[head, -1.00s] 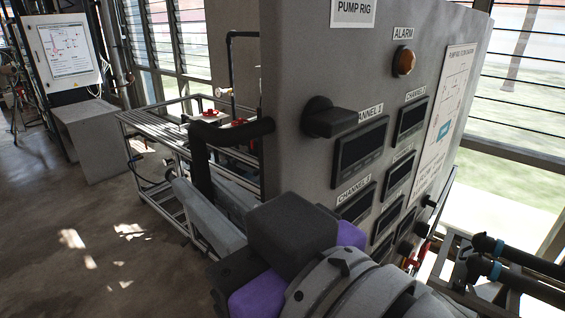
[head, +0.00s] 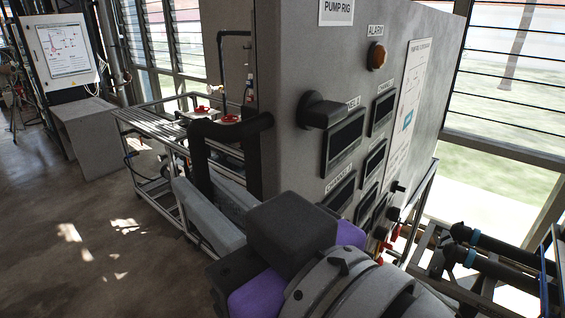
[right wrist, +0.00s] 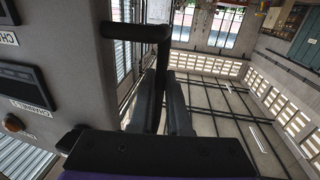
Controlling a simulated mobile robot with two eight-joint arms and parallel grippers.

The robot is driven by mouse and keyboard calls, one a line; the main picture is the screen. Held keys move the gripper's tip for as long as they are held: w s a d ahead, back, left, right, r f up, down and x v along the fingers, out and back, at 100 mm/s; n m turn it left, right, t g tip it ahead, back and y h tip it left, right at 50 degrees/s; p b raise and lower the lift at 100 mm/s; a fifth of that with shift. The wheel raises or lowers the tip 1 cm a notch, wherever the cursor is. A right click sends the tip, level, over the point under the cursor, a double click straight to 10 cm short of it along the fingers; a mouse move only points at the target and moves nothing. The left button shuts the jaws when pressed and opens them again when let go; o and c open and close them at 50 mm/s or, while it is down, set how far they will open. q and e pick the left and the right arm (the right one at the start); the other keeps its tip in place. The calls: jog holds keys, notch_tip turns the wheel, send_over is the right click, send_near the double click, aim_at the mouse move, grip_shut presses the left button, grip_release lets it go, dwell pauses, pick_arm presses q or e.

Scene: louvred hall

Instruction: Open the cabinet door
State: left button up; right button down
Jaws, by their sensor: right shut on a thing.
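The grey cabinet marked PUMP RIG (head: 285,85) fills the middle and right of the head view. A black bar handle (head: 233,130) stands out from its left edge and bends downward. My right gripper (head: 193,182) is shut on the lower part of this handle, its long grey fingers on either side. In the right wrist view the handle (right wrist: 135,32) runs down between the fingers (right wrist: 168,80). Whether the door stands away from its frame cannot be told. My left gripper is not in view.
A black knob (head: 322,111), an amber alarm lamp (head: 376,56) and several dark displays are on the cabinet face. A metal frame rack (head: 150,125) stands behind at left. Dark pipes (head: 495,260) lie at right. The floor (head: 90,255) at left is clear.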

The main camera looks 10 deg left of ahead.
dwell(0.3)
jog(key=c, duration=1.2)
grip_release()
jog(key=shift+o, duration=0.2)
jog(key=shift+s+d, duration=0.3)
jog(key=shift+d, duration=0.05)
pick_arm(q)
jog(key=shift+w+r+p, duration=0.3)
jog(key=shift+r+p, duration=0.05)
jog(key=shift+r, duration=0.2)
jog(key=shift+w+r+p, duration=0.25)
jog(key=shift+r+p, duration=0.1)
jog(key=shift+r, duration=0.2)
pick_arm(e)
jog(key=v, duration=0.9)
jog(key=shift+s+d, duration=0.15)
jog(key=shift+d, duration=0.2)
